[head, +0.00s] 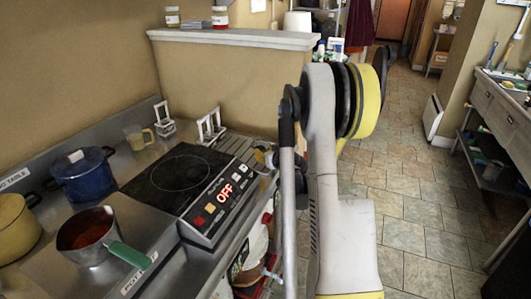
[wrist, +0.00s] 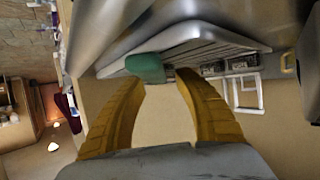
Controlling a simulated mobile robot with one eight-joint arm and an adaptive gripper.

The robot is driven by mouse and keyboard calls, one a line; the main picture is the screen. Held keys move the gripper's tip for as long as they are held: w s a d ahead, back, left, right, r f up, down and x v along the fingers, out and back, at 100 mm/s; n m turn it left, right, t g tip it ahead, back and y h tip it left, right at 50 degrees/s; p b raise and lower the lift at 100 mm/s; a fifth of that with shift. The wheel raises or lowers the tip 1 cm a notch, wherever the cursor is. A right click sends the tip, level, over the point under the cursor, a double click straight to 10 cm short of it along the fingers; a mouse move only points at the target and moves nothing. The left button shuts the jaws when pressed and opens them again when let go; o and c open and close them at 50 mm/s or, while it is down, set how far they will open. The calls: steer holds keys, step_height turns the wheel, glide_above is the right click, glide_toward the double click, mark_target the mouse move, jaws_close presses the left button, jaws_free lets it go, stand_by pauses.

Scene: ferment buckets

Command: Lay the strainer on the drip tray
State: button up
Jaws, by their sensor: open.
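The drip tray (head: 236,147) is a pale slatted tray behind the cooktop in the head view. Its slatted edge (wrist: 195,48) also shows in the wrist view. My gripper (wrist: 160,76) is open, its two yellow fingers pointing at the tray. A green handle (wrist: 146,68) shows between the fingertips, close to the left one; I cannot tell whether they touch. A smooth metal surface (wrist: 110,28) fills the upper left beyond it. I take the green handle to be the strainer's; its bowl is not clearly seen. In the head view my arm hides most of the gripper area.
A black cooktop (head: 180,172) reads OFF. A saucepan (head: 87,236) with a green handle stands at the front left, near a blue pot (head: 82,176) and a yellow pot (head: 14,226). White racks (head: 209,126) and a cup (head: 136,137) stand along the back. The tiled floor at right is open.

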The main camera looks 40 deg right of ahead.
steer(key=p+v, duration=0.3)
steer(key=v, duration=0.9)
steer(key=shift+r, duration=0.15)
steer(key=a+r+y, duration=0.1)
steer(key=a, duration=0.3)
steer(key=w+a+r+n+y, duration=0.1)
steer(key=a+r, duration=0.1)
steer(key=a, duration=0.2)
steer(key=w+a+r+y, duration=0.1)
steer(key=a, duration=0.3)
steer(key=shift+w+r+n+g, duration=0.2)
steer(key=shift+w+n+g, duration=0.05)
steer(key=shift+n+g, duration=0.15)
steer(key=shift+n+g+y, duration=0.6)
steer(key=shift+g+y, duration=0.1)
steer(key=shift+y, duration=0.1)
steer(key=a+r, duration=0.1)
steer(key=a, duration=0.2)
steer(key=s+a+r, duration=0.1)
steer(key=a, duration=0.3)
steer(key=s+a, duration=0.1)
steer(key=a, duration=0.3)
steer(key=shift+s+r, duration=0.1)
steer(key=shift+r, duration=0.3)
steer(key=s+a+r+n+g, duration=0.1)
steer(key=s+a+g, duration=0.2)
steer(key=s+a, duration=1.1)
steer(key=shift+s+a+n+y, duration=0.3)
steer(key=shift+s+y, duration=0.1)
steer(key=shift+s, duration=0.4)
